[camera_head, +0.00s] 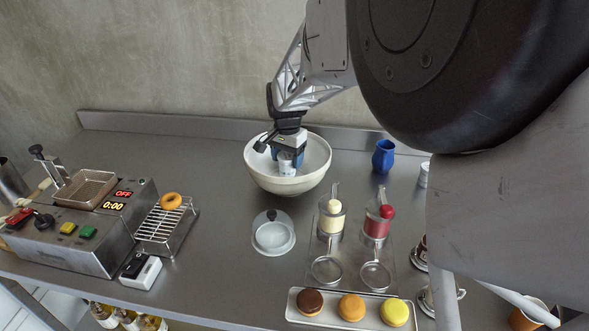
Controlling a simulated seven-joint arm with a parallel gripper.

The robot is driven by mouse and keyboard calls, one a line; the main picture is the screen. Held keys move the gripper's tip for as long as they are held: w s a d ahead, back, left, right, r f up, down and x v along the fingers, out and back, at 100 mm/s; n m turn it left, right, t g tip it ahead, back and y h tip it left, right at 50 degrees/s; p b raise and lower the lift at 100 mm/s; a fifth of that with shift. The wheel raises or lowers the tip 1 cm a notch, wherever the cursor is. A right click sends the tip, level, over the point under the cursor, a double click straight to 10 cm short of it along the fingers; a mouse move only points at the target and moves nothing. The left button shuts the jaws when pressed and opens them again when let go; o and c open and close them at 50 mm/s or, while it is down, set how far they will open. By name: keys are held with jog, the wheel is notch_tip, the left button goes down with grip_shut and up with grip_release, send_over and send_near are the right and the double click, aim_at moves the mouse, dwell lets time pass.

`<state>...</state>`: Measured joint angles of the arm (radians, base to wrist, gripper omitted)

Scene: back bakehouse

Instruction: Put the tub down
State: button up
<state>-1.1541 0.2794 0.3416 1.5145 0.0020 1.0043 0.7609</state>
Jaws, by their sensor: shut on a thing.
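My gripper (288,157) points down over the large white bowl (257,179), its fingers inside the bowl's rim in this view. It is shut on a small, pale tub (287,169), which shows between and below the fingers. The tub looks upright. The bowl's near wall is close to the tub's lower end, and I cannot tell whether the tub touches the bowl's bottom.
A clear domed lid (273,233) sits in front of the bowl. Two dispensers, one cream (331,215) and one red (377,222), stand right of it. A blue vase (383,156) is behind them. A fryer (85,225) stands left. The counter left of the bowl is clear.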

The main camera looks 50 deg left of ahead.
aim_at(288, 171)
jog(key=shift+f, duration=2.45)
jog(key=shift+f, duration=0.1)
jog(key=o, duration=1)
notch_tip(288, 171, up, 12)
jog(key=shift+r, duration=0.1)
